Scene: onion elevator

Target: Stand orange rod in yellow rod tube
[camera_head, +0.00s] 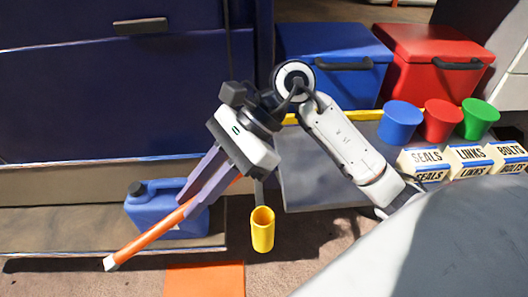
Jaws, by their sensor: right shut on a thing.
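My right gripper (190,202) is shut on the orange rod (153,235). The rod slants from upper right to lower left, and its pale lower end hangs at the left. Part of the rod is hidden by the gripper's fingers. The yellow rod tube (262,235) is to the right of the gripper and lower in the picture. Its round mouth faces up and looks empty. The rod is apart from the tube. My left gripper is not in view.
A blue jug (145,211) is behind the rod. An orange patch (205,282) lies on the floor. Blue (335,75) and red (425,85) lidded bins stand at the back. Blue, red and green cups and labelled boxes (432,157) are at the right.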

